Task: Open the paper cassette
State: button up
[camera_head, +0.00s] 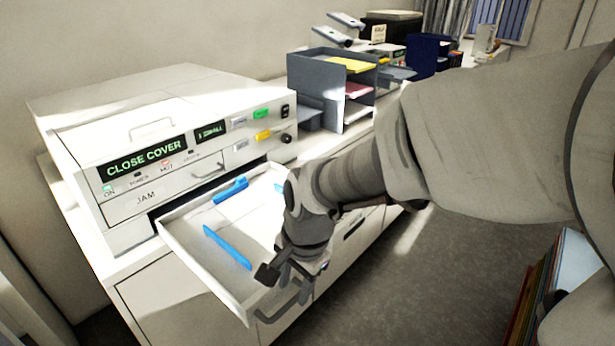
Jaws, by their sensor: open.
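The paper cassette (180,222) is a white tray pulled well out of the front of the white printer (135,95). It holds blue guides (228,247) and shows a pale floor. Its handle (296,297) is a grey bar on the front face. My gripper (280,278) is open at the cassette's front edge, close beside the handle. I cannot tell whether the fingers touch the handle, as the wrist hides part of the cassette's right side. The printer's display reads "CLOSE COVER".
The printer stands on a white cabinet (150,298) with drawers. A grey file organizer (318,85) with yellow and pink papers stands behind to the right. Colored folders (533,300) stand at the lower right. The grey floor (440,255) beside the cabinet is clear.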

notch_tip(320, 180, up, 14)
jog(key=s+d, duration=0.1)
jog(key=d, duration=0.1)
jog(key=shift+s+p, duration=0.3)
jog(key=shift+p, duration=0.1)
jog(key=s+d+n+t, duration=0.2)
jog(key=s+d+n, duration=0.1)
jog(key=d, duration=0.4)
jog(key=s+d+n+t+h, duration=0.1)
jog(key=s+d+n, duration=0.3)
jog(key=d, duration=0.4)
jog(key=shift+s+f+n+t+h, duration=0.3)
jog(key=shift+n+t, duration=0.2)
jog(key=shift+t, duration=0.2)
